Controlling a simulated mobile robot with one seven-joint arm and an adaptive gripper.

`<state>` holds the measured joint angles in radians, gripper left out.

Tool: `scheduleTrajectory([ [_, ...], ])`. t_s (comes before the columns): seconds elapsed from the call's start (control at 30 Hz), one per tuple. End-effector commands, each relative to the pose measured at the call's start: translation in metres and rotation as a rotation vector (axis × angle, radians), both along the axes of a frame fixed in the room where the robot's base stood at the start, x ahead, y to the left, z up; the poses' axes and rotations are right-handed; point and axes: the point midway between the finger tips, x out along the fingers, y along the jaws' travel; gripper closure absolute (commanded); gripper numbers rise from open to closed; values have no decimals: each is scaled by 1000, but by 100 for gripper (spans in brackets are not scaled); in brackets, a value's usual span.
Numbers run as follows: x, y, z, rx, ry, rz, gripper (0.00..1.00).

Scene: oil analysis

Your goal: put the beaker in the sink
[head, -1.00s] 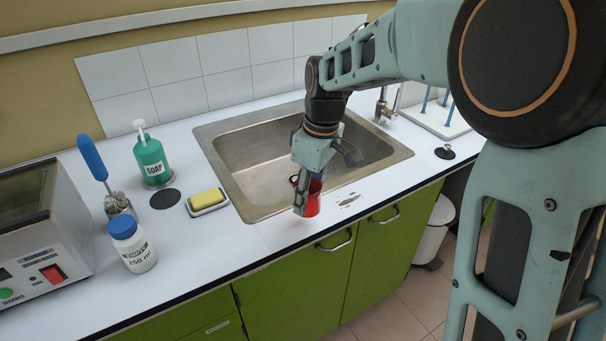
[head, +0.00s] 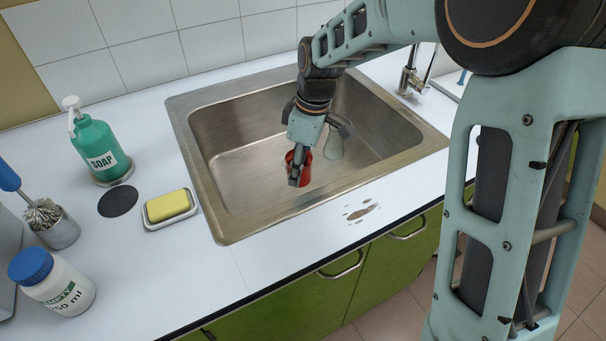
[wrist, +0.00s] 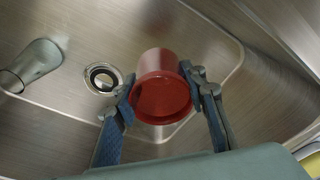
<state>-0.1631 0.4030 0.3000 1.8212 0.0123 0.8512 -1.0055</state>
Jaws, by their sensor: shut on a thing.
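A red beaker (head: 305,168) is held by my gripper (head: 297,172), over the near part of the steel sink (head: 232,229). In the wrist view my gripper (wrist: 165,98) has one finger on each side of the red beaker (wrist: 161,78). Beyond it lie the sink floor and the round drain (wrist: 102,77). Whether the beaker touches the sink floor is hard to tell, but it looks held above it.
A yellow sponge (head: 168,205) on a dish, a green soap bottle (head: 98,148) and a white bottle (head: 58,287) stand left of the sink. The faucet (head: 411,78) is at the back right.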

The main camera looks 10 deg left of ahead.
Motion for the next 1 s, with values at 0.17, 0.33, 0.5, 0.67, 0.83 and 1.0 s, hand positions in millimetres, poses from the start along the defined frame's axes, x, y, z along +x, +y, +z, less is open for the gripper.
scheduleTrajectory([
  [0.17, -1, 0, -38, -2, 5, 1, 87],
  [0.33, 0, 0, -55, -1, 1, 0, 87],
  [0.5, -1, -1, -71, -2, 2, 0, 87],
  [0.67, -1, 0, -93, -2, 2, 0, 87],
  [0.83, 0, 0, -93, -1, 0, 0, 87],
  [1.0, 0, 0, -96, -1, 1, -1, 87],
])
